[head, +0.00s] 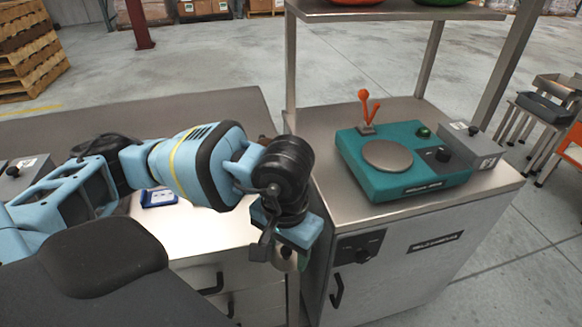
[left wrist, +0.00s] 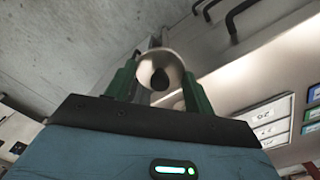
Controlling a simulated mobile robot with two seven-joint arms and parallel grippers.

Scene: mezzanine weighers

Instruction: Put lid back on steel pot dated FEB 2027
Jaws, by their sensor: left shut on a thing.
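My left gripper (head: 287,257) hangs in front of the gap between the two cabinets, near their front edges. In the left wrist view its green fingers (left wrist: 160,85) are shut on a small round steel lid (left wrist: 172,62) with a dark knob. Only a small bit of the lid shows under the gripper in the head view. No steel pot with a readable date shows in either view. My right gripper is not in view.
A teal scale (head: 420,185) with a round plate and an orange lever stands on the right cabinet beside a grey box (head: 472,146). A blue-and-white item (head: 158,197) lies on the left counter behind my arm. A shelf post (head: 290,65) rises at the right cabinet's back left.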

